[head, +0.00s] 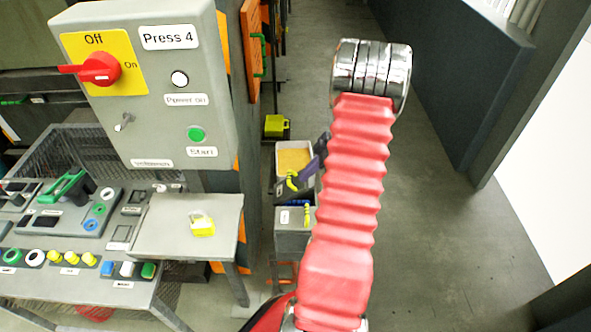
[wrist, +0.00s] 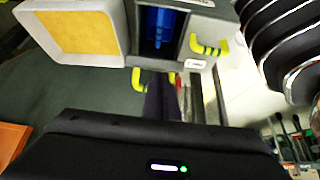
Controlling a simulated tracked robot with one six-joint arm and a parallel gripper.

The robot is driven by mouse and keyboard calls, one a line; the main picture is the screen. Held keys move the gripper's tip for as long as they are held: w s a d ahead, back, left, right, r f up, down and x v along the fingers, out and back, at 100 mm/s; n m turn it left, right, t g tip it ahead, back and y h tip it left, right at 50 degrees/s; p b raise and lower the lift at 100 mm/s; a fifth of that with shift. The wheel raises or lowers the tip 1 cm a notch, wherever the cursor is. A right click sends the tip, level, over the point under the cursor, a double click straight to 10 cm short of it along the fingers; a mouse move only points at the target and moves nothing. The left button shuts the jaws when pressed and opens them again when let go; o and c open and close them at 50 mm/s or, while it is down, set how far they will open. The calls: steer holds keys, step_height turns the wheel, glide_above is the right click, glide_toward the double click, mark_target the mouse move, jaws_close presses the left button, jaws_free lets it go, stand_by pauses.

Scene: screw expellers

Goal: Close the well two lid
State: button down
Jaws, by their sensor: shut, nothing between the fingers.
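In the wrist view a grey unit has an open well (wrist: 160,28) with a blue interior. Yellow-and-black handles show near it, one on the right (wrist: 208,46) above a small label too small to read. I cannot tell which well is well two, or pick out its lid's edge. My gripper (wrist: 162,76) is shut and empty, its dark fingers pointing at the unit's near side, by a yellow and red handle (wrist: 140,78); contact cannot be told. In the head view the grey unit (head: 292,238) stands beyond my red arm, which hides its right side.
A wide bin with a yellow-tan inside (head: 294,159) adjoins the unit. Open floor (head: 440,220) lies right, before a dark wall (head: 430,60).

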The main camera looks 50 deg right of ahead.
steer(key=s+d+f, duration=0.4)
steer(key=s+f, duration=0.1)
steer(key=f, duration=0.5)
steer(key=shift+f, duration=0.2)
steer(key=shift+s+f, duration=0.1)
steer(key=shift+s, duration=0.05)
